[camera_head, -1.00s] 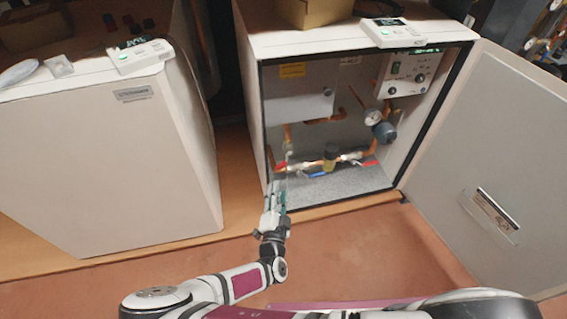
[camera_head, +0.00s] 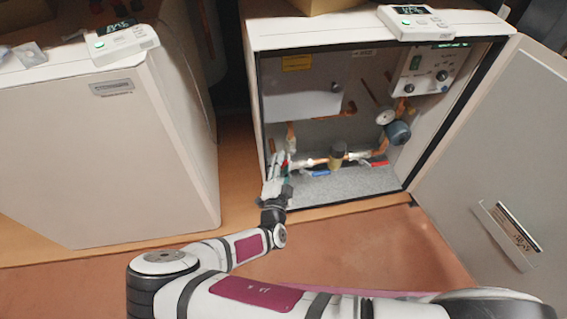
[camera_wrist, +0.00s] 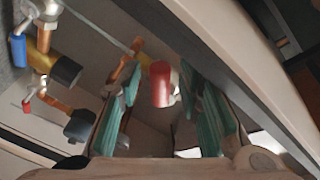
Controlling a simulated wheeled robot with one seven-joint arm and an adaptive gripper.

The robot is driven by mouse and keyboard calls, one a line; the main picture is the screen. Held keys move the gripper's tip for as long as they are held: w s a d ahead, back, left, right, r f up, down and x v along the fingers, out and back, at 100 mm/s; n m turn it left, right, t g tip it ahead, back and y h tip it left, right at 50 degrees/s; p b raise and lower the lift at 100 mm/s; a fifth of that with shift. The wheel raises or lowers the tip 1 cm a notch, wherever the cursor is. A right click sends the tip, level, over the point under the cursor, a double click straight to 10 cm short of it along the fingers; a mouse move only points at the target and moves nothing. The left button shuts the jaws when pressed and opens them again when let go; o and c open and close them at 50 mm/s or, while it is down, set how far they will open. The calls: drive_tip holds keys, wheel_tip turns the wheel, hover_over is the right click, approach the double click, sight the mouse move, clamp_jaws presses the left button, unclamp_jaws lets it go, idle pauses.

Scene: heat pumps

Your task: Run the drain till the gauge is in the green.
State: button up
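The open heat pump cabinet (camera_head: 375,28) holds copper pipework with valves low down. The round pressure gauge (camera_head: 386,118) is on the right side of the pipework; its face is too small to read. Along the lower pipe are a blue lever (camera_head: 320,173) and a red lever (camera_head: 380,164). My gripper (camera_head: 281,165) is at the lower left inside the opening. In the wrist view its teal fingers (camera_wrist: 160,105) are apart, with a red cylindrical handle end (camera_wrist: 160,84) in the gap, touching neither finger visibly. Which valve is the drain I cannot tell.
The cabinet door (camera_head: 490,150) is swung open to the right. A control panel (camera_head: 430,70) is inside at upper right. A closed second cabinet (camera_head: 110,150) stands to the left. A black-capped brass fitting (camera_wrist: 65,70) and a blue lever (camera_wrist: 18,48) show in the wrist view.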

clamp_jaws()
drive_tip(key=shift+r+p, duration=0.15)
drive_tip(key=shift+p, duration=0.25)
drive_tip(key=m+p, duration=0.1)
drive_tip(key=p, duration=0.2)
drive_tip(key=r+m+g+p, duration=0.1)
drive_tip(key=m+p, duration=0.1)
drive_tip(key=p, duration=0.1)
drive_tip(key=shift+s+a+r+m, duration=0.15)
drive_tip(key=shift+a+r+m, duration=0.15)
drive_tip(key=shift+a, duration=0.05)
drive_tip(key=m+p, duration=0.1)
drive_tip(key=p, duration=0.1)
drive_tip(key=r+m+g+y+p, duration=0.1)
drive_tip(key=p, duration=0.2)
drive_tip(key=shift+s+a+m, duration=0.1)
drive_tip(key=shift+a+m, duration=0.05)
drive_tip(key=shift+m, duration=0.25)
drive_tip(key=shift+p, duration=0.3)
drive_tip(key=shift+o, duration=1.1)
unclamp_jaws()
drive_tip(key=s+r, duration=0.2)
drive_tip(key=s, duration=0.9)
drive_tip(key=shift+s+r, duration=0.15)
drive_tip(key=shift+s, duration=0.2)
